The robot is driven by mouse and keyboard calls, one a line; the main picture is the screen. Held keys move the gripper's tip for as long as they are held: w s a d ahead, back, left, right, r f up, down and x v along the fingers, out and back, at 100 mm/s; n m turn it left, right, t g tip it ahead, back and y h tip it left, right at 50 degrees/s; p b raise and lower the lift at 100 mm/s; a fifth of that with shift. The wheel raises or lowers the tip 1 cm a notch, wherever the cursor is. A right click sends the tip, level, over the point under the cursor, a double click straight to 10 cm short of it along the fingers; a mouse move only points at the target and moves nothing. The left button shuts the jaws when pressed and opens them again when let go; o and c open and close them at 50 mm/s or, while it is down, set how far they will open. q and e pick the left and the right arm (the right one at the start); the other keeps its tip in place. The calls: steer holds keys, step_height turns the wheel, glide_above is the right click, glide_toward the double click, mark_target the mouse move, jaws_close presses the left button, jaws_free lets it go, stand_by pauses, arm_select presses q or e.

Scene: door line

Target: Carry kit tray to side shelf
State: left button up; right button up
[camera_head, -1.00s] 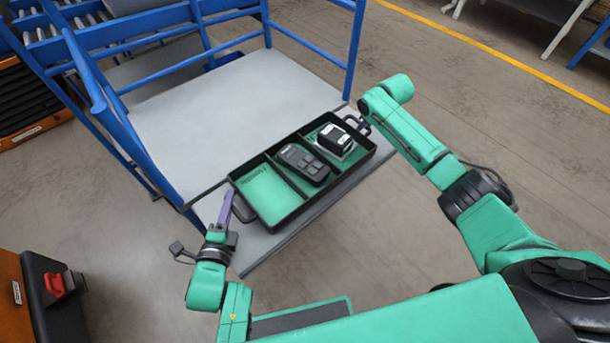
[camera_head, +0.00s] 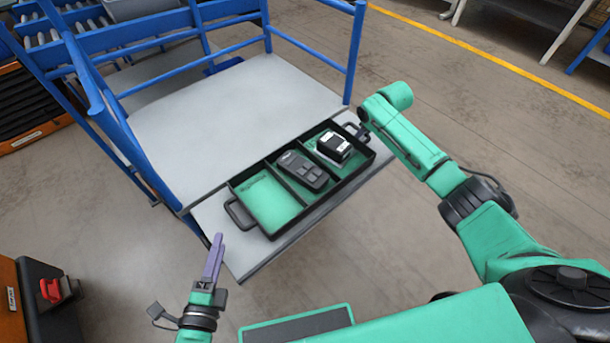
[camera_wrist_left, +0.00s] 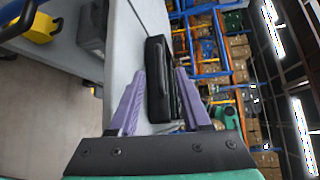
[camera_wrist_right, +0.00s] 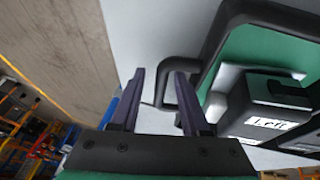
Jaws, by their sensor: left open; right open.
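The black kit tray (camera_head: 262,227) with a green floor and three compartments sits on the grey side shelf (camera_head: 225,235). A dark grey handheld device (camera_head: 303,170) lies in its middle compartment. A black-and-white boxy item (camera_head: 333,146) is in the right one; the left compartment is empty. My left gripper (camera_head: 216,245) is open and empty, apart from the tray's left handle (camera_head: 238,214). The tray shows end-on beyond its fingers in the left wrist view (camera_wrist_left: 158,60).
Blue rails (camera_head: 357,50) frame the shelf at the back and sides. The grey surface (camera_head: 230,110) behind the tray is clear. An orange and black unit (camera_head: 45,300) stands at lower left. Open floor (camera_head: 480,110) lies to the right.

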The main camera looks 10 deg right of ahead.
steer(key=shift+r, duration=0.15)
arm_select(q)
steer(key=shift+s+a+r, duration=0.1)
steer(key=shift+s+a, duration=0.05)
steer(key=shift+s, duration=0.4)
arm_select(e)
steer(key=v, duration=1.1)
steer(key=shift+s+r, duration=0.25)
steer(key=shift+r, duration=0.05)
